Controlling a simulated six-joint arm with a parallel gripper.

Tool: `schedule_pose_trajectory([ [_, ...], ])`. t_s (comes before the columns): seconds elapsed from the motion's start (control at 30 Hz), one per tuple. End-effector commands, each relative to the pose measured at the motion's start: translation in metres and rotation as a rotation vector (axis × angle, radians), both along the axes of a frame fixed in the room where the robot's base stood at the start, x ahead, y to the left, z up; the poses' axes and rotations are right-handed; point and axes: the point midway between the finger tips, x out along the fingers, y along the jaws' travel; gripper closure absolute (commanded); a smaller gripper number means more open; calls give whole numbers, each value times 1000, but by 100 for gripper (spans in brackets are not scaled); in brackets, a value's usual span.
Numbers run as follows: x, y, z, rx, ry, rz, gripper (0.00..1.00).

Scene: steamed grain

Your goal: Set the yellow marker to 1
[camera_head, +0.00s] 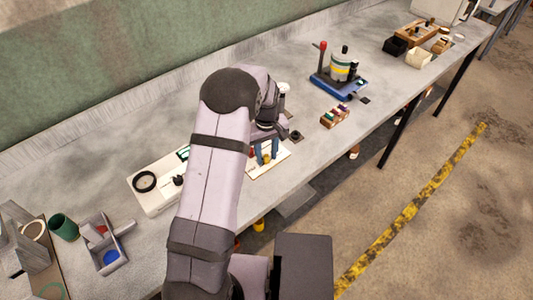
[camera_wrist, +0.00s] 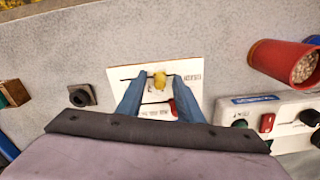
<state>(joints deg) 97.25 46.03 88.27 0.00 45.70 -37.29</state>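The yellow marker (camera_wrist: 159,79) is a small block on a dark slot line in a white panel (camera_wrist: 190,68) with printed lettering too small to read. A red piece partly shows lower on the panel, beside the right finger. My gripper (camera_wrist: 157,80) points down over the panel, its two blue fingers apart, one on each side of the marker. Gaps show between marker and fingers. In the head view my gripper (camera_head: 266,154) is over the same panel (camera_head: 276,162), and the marker (camera_head: 267,159) shows small between the fingers. The number 1 cannot be made out.
A red cup of grain (camera_wrist: 285,62) and a white device with a red switch (camera_wrist: 266,123) are right in the wrist view. In the head view, a blue-based apparatus (camera_head: 338,82) stands farther along the bench.

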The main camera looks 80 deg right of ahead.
Motion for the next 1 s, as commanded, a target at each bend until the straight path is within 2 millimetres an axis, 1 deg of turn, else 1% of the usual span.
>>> schedule_pose_trajectory([
  [0.07, 0, 0, 0, 0, 0, 0, 67],
  [0.1, 0, 0, 0, 0, 0, 0, 76],
  [0.17, 0, 0, 0, 0, 0, 0, 91],
  [0.2, 0, 0, 0, 0, 0, 0, 100],
  [0.4, 1, 1, 0, 0, 0, 1, 100],
  [0.6, 16, 15, 0, 2, -1, 2, 100],
  [0.7, 19, 19, 0, 1, -1, 0, 100],
  [0.97, 20, 20, 0, 5, -3, 0, 100],
  [1.0, 20, 20, 0, 5, -3, 0, 76],
])
